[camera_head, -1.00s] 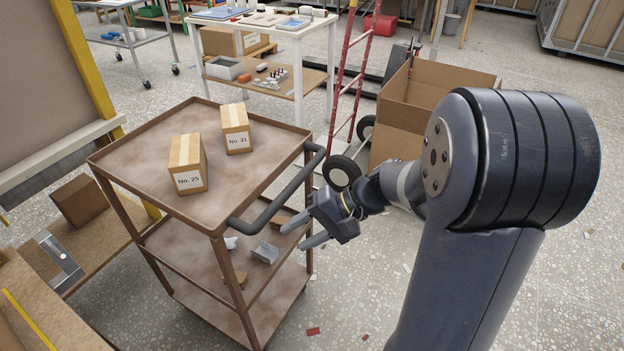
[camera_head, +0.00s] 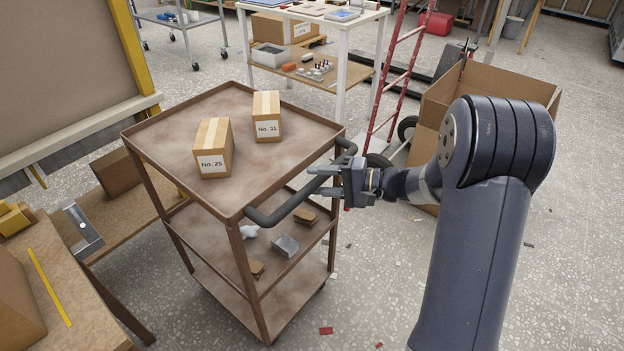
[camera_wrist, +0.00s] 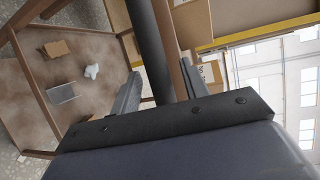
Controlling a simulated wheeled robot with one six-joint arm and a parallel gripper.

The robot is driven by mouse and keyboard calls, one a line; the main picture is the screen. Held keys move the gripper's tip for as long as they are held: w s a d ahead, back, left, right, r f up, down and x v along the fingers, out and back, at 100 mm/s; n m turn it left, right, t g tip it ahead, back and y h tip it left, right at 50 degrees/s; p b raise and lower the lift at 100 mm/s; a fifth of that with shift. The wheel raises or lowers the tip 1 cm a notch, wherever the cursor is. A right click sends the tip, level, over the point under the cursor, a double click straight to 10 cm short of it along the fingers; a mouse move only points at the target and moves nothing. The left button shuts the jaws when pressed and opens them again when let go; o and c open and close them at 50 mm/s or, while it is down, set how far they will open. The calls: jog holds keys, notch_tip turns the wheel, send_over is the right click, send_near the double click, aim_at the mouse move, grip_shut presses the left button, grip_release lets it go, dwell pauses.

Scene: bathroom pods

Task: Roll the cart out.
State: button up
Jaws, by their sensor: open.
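The brown cart (camera_head: 175,125) has a top tray and lower shelves, with a dark bar handle (camera_head: 278,213) along its right side. Two cartons stand on the top tray, labelled No. 25 (camera_head: 213,150) and No. 31 (camera_head: 267,118). My gripper (camera_head: 318,181) is open at the middle of the handle. In the wrist view the handle (camera_wrist: 150,45) runs between the two spread fingers, and the fingers are not closed on it. My gripper hides part of the handle in the head view.
Small items, among them a grey box (camera_head: 286,246), lie on the cart's middle shelf. A low wooden bench (camera_head: 125,215) is close on the left. A white table (camera_head: 345,25), a red ladder (camera_head: 400,65) and an open carton (camera_head: 500,85) stand behind. Floor in front is clear except scraps.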

jog(key=shift+x, duration=1.2)
jog(key=shift+c, duration=0.5)
grip_shut()
